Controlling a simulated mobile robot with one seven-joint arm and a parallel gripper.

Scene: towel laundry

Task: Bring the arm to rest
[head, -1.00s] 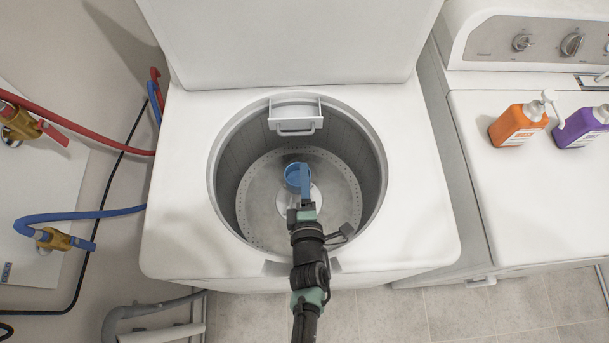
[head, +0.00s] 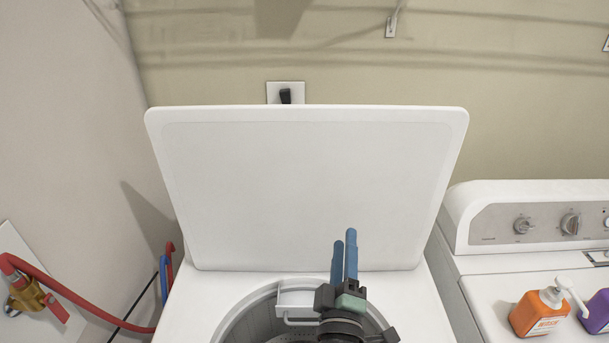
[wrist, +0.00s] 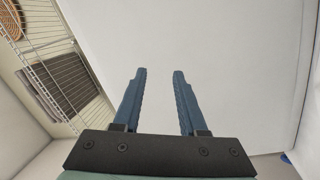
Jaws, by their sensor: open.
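My gripper (head: 344,243) is in the head view, above the washer's open drum, with its two blue fingers pointing up in front of the raised lid. In the wrist view my gripper (wrist: 158,74) shows two blue fingers apart with nothing between them. The white lid (head: 290,180) stands open behind it and fills much of the wrist view (wrist: 215,60). Most of my arm is below the edge of the head view.
The washer drum (head: 240,325) is open below, with a white dispenser (head: 296,298) at its back rim. A second machine (head: 475,280) at right bears an orange bottle (head: 538,313) and a purple bottle (head: 598,312). A red hose (head: 90,315) runs at left. A wire shelf (wrist: 60,60) shows in the wrist view.

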